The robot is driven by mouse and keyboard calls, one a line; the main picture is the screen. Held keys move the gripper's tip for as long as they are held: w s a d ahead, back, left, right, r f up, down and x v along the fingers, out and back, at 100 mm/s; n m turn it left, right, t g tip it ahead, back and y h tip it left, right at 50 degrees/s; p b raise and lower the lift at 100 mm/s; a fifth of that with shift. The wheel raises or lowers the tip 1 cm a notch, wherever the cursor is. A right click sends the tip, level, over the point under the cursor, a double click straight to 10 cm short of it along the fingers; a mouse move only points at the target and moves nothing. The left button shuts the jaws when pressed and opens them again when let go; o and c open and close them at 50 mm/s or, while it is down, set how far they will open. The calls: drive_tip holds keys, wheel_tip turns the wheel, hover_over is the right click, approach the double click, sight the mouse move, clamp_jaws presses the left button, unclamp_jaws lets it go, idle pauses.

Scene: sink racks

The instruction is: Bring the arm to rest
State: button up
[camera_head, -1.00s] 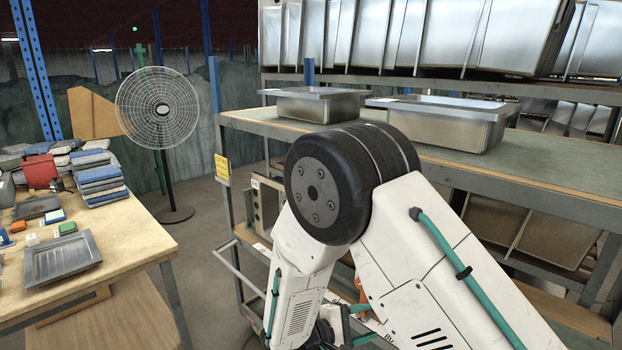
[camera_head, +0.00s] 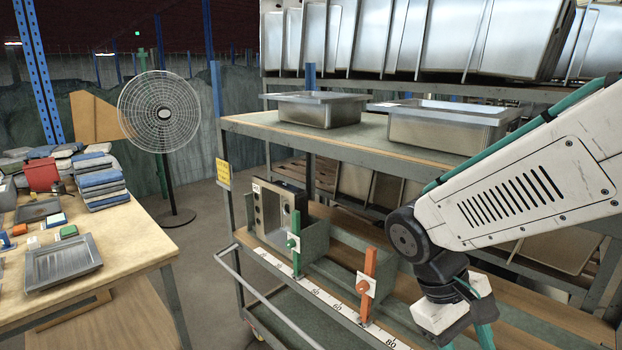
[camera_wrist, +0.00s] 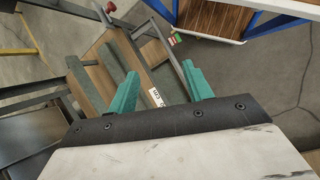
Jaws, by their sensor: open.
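My gripper (camera_wrist: 160,69) shows in the wrist view with its two teal fingers spread apart and nothing between them. In the head view its teal part shows at the bottom edge below my wrist, with the tips cut off by the frame. My white arm comes in from the right in the head view, with the wrist hanging down in front of the lower shelf of the rack. In the wrist view, part of a ruler strip (camera_wrist: 156,97) shows between and below the fingers.
The rack (camera_head: 350,151) bears two steel sinks (camera_head: 319,110) (camera_head: 438,127) on top. Its lower shelf holds a metal box (camera_head: 275,213), a green stop (camera_head: 295,250), an orange stop (camera_head: 368,278) and a ruler. A fan (camera_head: 160,110) and a cluttered table (camera_head: 140,240) stand at left.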

drive_tip(key=s+d+r+m+t+y, duration=0.3)
drive_tip(key=s+r+m+t+y, duration=0.1)
drive_tip(key=s+r, duration=0.4)
drive_tip(key=shift+r+m+t+y, duration=0.2)
drive_tip(key=shift+m+t+y, duration=0.1)
drive_tip(key=shift+t+y, duration=0.1)
drive_tip(key=shift+s, duration=0.1)
idle(0.5)
